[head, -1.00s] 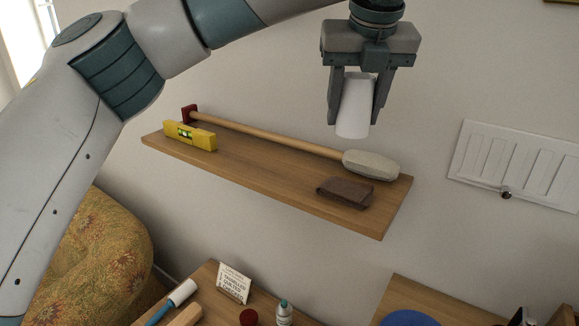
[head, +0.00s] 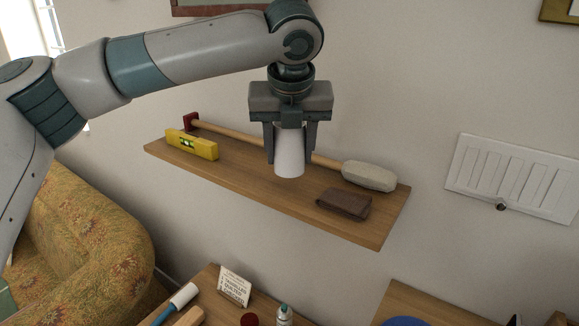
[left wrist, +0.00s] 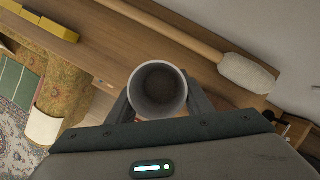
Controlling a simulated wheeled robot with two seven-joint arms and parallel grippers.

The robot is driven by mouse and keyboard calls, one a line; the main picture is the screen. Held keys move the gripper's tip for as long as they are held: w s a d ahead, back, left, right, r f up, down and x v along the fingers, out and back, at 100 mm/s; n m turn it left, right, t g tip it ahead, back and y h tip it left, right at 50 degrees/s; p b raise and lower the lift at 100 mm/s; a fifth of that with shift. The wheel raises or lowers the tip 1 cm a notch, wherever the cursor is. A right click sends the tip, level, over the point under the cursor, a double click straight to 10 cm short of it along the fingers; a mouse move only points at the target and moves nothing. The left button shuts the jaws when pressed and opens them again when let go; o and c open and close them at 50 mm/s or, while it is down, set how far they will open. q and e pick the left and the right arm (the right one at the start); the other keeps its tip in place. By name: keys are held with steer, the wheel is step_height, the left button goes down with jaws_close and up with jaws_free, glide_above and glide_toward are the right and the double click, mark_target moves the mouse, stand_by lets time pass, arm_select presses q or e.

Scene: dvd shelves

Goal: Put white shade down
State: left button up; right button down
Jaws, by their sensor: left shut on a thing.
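The white shade (head: 289,160) is a small white cup-like cylinder, held upright between the fingers of my left gripper (head: 290,150). In the left wrist view the shade (left wrist: 158,90) shows its round open end towards the camera, with a finger on each side. In the head view it is in front of the middle of the wooden wall shelf (head: 255,190), overlapping the long wooden handle. I cannot tell whether its lower end touches the shelf. My right gripper is not in view.
The shelf carries a yellow level (head: 192,145) at left, a long-handled mallet (head: 369,176) along the back and a brown wallet (head: 343,203) at right. Bare board lies between level and wallet. A white wall vent (head: 512,178) is at right.

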mark_target(290, 140)
arm_select(q)
steer(key=shift+f, duration=0.1)
steer(key=shift+f+p, duration=0.3)
steer(key=shift+f, duration=0.05)
steer(key=shift+f+p, duration=0.45)
steer(key=shift+f, duration=1.05)
steer(key=shift+f, duration=0.1)
steer(key=o, duration=1.1)
steer(key=shift+s+r, duration=0.2)
steer(key=shift+r, duration=0.35)
steer(key=b+v, duration=0.2)
steer(key=v, duration=0.9)
steer(key=shift+b, duration=0.35)
